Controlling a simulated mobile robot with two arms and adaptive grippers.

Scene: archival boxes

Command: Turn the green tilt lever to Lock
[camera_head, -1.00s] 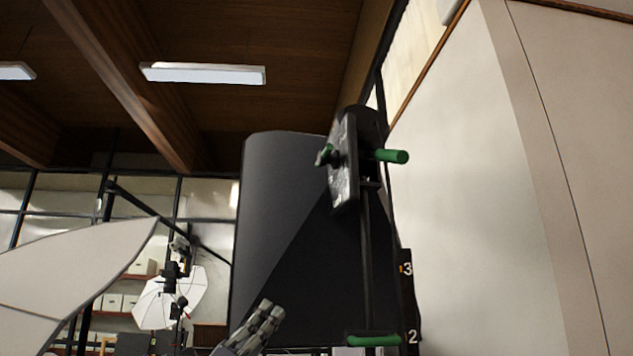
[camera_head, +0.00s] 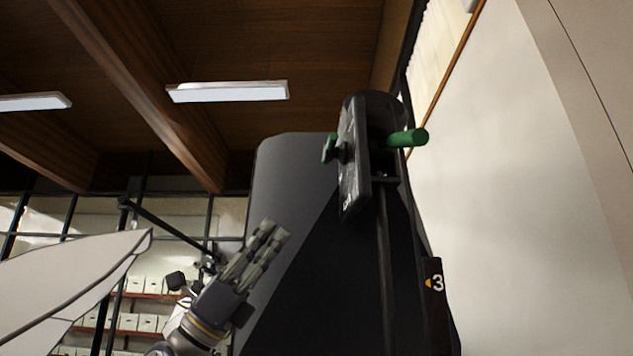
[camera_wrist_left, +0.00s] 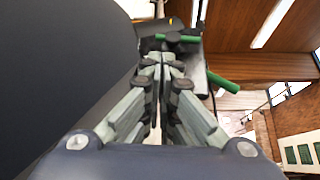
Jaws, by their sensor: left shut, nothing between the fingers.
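In the head view, a dark metal bracket plate (camera_head: 354,160) stands at the top of a black column. A green lever (camera_head: 407,138) sticks out to its right and a smaller green handle (camera_head: 330,148) shows on its left face. I cannot tell which one is the tilt lever, and no Lock marking is readable. My left gripper (camera_head: 273,233) is shut and empty, below and left of the plate, pointing up. In the left wrist view, the shut fingers (camera_wrist_left: 163,60) point toward a green bar (camera_wrist_left: 177,38), and a second green rod (camera_wrist_left: 222,82) lies to the right. Contact cannot be judged.
A large dark curved panel (camera_head: 290,170) stands behind my gripper and left of the plate. A black scale strip (camera_head: 433,284) marked 3 runs along the column. A pale wall or panel (camera_head: 510,190) fills the right side. Shelves with boxes (camera_head: 130,322) are far behind.

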